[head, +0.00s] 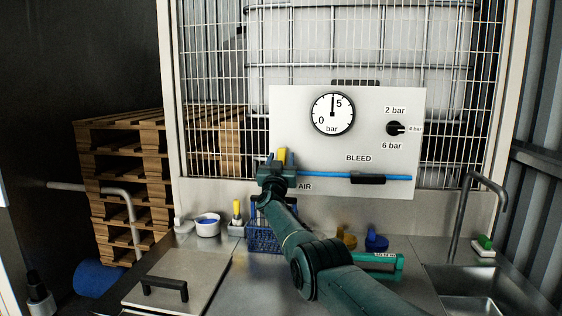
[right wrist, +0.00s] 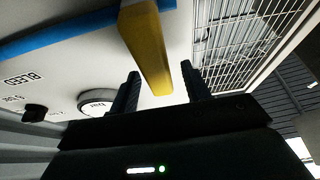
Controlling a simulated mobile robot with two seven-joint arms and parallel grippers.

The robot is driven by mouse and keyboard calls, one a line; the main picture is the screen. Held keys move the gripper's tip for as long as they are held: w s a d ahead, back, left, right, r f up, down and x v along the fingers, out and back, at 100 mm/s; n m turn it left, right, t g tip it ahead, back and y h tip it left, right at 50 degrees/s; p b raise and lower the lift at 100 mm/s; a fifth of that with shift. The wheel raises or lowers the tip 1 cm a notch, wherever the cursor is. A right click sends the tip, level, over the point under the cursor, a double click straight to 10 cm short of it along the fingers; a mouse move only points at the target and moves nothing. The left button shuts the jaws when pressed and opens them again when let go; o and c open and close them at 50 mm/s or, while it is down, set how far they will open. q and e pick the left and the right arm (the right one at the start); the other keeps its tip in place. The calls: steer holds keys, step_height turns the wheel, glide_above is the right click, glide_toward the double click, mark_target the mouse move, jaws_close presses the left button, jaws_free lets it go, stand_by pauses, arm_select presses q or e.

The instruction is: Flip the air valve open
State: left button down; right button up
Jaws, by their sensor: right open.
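The air valve's yellow lever (head: 282,154) stands upright on the white panel, crosswise to the blue pipe (head: 398,177), above the AIR label. My right gripper (head: 275,158) is at the lever and hides its lower part in the head view. In the right wrist view the yellow lever (right wrist: 147,45) reaches down from the blue pipe (right wrist: 60,33), and its end lies between the two open fingertips of the right gripper (right wrist: 160,78). I cannot tell whether a finger touches it. My left gripper is not in view.
The panel (head: 290,110) also carries a pressure gauge (head: 332,114), a black selector knob (head: 394,128) and a black BLEED handle (head: 368,179) on the pipe.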

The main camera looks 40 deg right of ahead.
steer(key=v, duration=1.3)
steer(key=shift+f+p, duration=0.15)
steer(key=shift+p, duration=0.3)
stand_by(0.3)
